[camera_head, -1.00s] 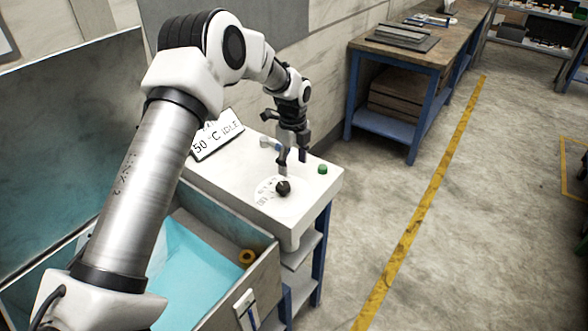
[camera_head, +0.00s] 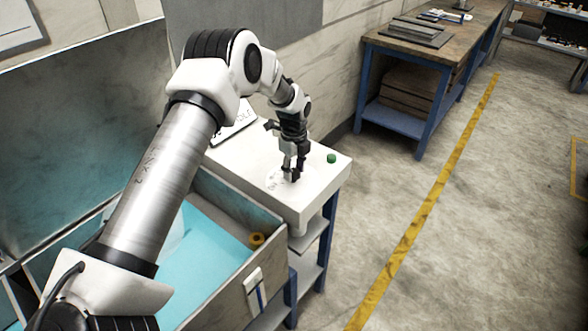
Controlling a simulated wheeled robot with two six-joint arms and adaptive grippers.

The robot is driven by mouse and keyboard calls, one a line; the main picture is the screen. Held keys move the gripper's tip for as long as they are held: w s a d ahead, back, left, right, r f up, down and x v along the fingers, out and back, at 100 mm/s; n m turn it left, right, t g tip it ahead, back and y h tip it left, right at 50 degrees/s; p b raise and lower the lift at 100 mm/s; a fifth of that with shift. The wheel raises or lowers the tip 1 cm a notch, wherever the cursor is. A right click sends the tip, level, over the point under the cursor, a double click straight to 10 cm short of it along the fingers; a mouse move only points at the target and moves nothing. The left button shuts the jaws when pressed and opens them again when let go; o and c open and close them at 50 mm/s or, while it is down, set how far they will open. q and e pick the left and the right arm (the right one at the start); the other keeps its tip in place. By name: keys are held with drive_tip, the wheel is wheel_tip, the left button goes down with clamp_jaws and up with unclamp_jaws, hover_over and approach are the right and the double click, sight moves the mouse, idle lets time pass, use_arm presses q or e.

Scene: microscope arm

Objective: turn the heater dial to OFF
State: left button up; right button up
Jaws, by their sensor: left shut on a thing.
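The heater panel (camera_head: 313,203) is a white box top on a blue-legged stand. Its black dial (camera_head: 292,179) is mostly hidden by my gripper, and the printed scale (camera_head: 274,183) beside it shows only in part and is too small to read. My left gripper (camera_head: 292,174) points down over the panel, shut on the dial. The display sign (camera_head: 236,123) behind is largely covered by my arm. My right gripper is out of view.
A green button (camera_head: 331,158) sits on the panel right of the gripper. A bath with an open lid and blue interior (camera_head: 195,262) stands at the left, with an orange-brown ring (camera_head: 256,240) in it. A workbench (camera_head: 410,50) stands behind; the floor at right is clear.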

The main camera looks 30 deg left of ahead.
use_arm(q)
drive_tip(key=shift+s+f+n, duration=0.15)
drive_tip(key=shift+f+n, duration=0.05)
drive_tip(key=shift+n, duration=0.1)
drive_tip(key=n, duration=0.3)
drive_tip(key=shift+f, duration=0.1)
drive_tip(key=n, duration=0.4)
drive_tip(key=shift+b, duration=0.3)
drive_tip(key=n, duration=0.4)
drive_tip(key=shift+a, duration=0.1)
drive_tip(key=shift+n, duration=2.1)
drive_tip(key=o, duration=1.1)
drive_tip(key=shift+o, duration=0.2)
drive_tip(key=shift+a+p, duration=0.1)
drive_tip(key=shift+p, duration=0.2)
drive_tip(key=shift+w, duration=0.2)
